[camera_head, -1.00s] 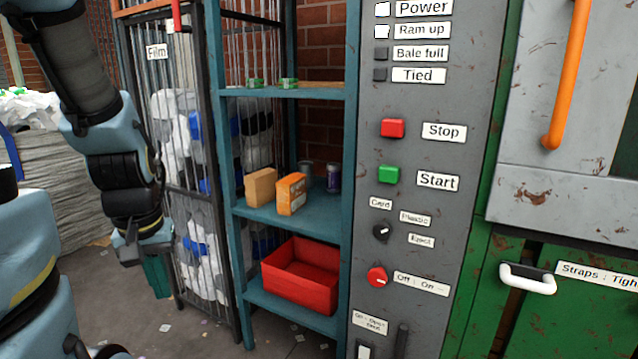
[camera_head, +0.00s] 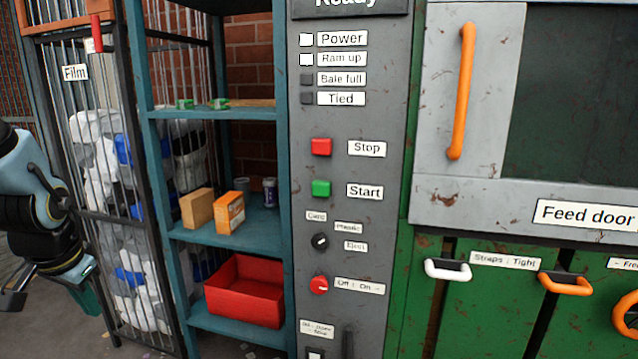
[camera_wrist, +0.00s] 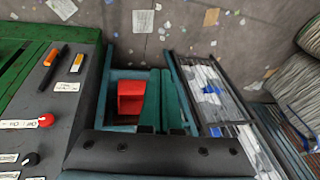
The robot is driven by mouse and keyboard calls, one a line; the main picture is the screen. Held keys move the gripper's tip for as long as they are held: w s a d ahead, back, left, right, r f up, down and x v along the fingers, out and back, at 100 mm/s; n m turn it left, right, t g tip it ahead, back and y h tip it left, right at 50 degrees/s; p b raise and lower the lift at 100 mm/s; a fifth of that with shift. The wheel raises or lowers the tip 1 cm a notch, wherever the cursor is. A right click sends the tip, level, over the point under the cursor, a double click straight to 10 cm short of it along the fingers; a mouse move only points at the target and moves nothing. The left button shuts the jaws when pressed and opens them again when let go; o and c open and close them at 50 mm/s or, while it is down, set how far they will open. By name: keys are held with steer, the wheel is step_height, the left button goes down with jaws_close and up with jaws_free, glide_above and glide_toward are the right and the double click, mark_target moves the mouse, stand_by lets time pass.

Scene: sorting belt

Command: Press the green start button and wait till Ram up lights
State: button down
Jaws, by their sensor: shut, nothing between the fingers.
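The green start button (camera_head: 321,188) is on the grey control panel (camera_head: 385,225), left of the label Start and below the red stop button (camera_head: 321,147). The Ram up lamp (camera_head: 306,59) shows white, like the Power lamp (camera_head: 306,38) above it. The Bale full lamp (camera_head: 307,78) and Tied lamp (camera_head: 307,98) are dark. My gripper (camera_head: 88,298) is low at the left edge in the head view, well away from the button and pointing down. Its teal fingers also show in the wrist view (camera_wrist: 161,102), shut and empty. The start button is not visible in the wrist view.
A teal shelf (camera_head: 190,235) with boxes and a red bin (camera_head: 243,290) stands between my gripper and the panel. A barred film cage (camera_head: 75,150) is behind my gripper. The red off/on knob (camera_head: 319,285) and a black selector (camera_head: 320,241) sit below the start button.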

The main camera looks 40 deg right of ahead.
mark_target(311, 192)
steer(key=w+d+r+m+h+p, duration=0.1)
steer(key=d+r+m+h+p, duration=0.15)
steer(key=d+m, duration=0.75)
steer(key=s+d+r+m+g+h+p, duration=0.1)
steer(key=s+d+r+m+h, duration=0.1)
steer(key=d, duration=0.6)
steer(key=s+d+r+m+g+h+p, duration=0.1)
steer(key=s+d+r+m+h, duration=0.2)
steer(key=s+d+m, duration=0.3)
steer(key=s+d+r+m+g+h+p, duration=0.1)
steer(key=s+d+m, duration=0.4)
steer(key=d, duration=0.6)
step_height(311, 192, up, 3)
steer(key=shift+d+f+m+g+h, duration=0.15)
steer(key=shift+m+g+h, duration=0.45)
steer(key=shift+m+h, duration=0.35)
steer(key=shift+s, duration=0.1)
steer(key=shift+w+d+p, duration=0.4)
steer(key=shift+w+d, duration=0.4)
steer(key=shift+d, duration=0.45)
steer(key=shift+w+d+p, duration=0.45)
steer(key=shift+w+d, duration=0.35)
steer(key=shift+d, duration=0.4)
steer(key=shift+w+d+p, duration=0.4)
steer(key=shift+w+d, duration=0.4)
steer(key=shift+d, duration=0.45)
steer(key=shift+w+d, duration=0.25)
steer(key=shift+d, duration=0.1)
